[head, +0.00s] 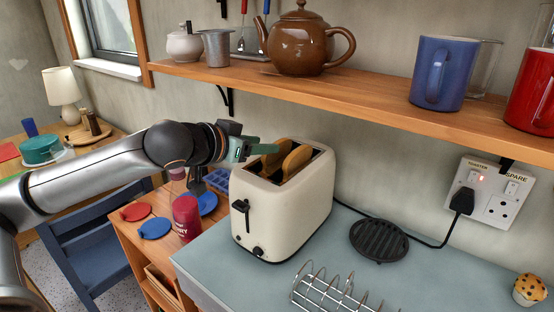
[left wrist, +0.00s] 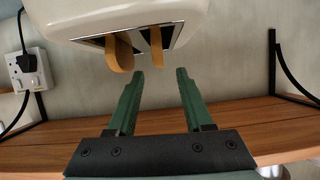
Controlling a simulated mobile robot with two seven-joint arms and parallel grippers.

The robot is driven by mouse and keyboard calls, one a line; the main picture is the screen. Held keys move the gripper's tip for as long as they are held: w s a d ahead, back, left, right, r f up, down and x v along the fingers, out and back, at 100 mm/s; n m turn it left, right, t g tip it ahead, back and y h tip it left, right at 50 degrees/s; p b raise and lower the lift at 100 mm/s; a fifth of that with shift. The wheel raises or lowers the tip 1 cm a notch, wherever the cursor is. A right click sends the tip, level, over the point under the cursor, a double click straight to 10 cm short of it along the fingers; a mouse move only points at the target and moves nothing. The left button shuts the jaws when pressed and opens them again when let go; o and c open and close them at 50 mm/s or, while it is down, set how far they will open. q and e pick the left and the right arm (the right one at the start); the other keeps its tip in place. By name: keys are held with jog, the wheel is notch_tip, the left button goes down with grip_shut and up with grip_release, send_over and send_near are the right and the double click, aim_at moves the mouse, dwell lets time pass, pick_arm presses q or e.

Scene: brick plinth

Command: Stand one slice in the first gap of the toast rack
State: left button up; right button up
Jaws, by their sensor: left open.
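My left gripper (head: 268,149) is at the toaster's top left, beside the slices. In the left wrist view its green fingers (left wrist: 160,75) are apart with nothing between them. That view also shows the toaster (left wrist: 120,18) and both slices, one left (left wrist: 121,56) and one nearer the middle (left wrist: 157,45). The wire toast rack (head: 322,285) is at the bottom, partly cut off; its visible gaps look empty. My right gripper is out of view.
A wooden shelf (head: 380,106) above holds a brown teapot (head: 300,45), a blue mug (head: 440,72) and a red mug (head: 533,93). A black trivet (head: 379,241) lies right of the toaster, near its cord. A muffin (head: 529,289) sits far right. Counter between trivet and muffin is clear.

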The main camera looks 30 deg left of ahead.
aim_at(278, 142)
pick_arm(q)
jog(key=shift+p+x, duration=0.7)
jog(key=shift+x, duration=2.6)
jog(key=shift+r, duration=0.2)
grip_shut()
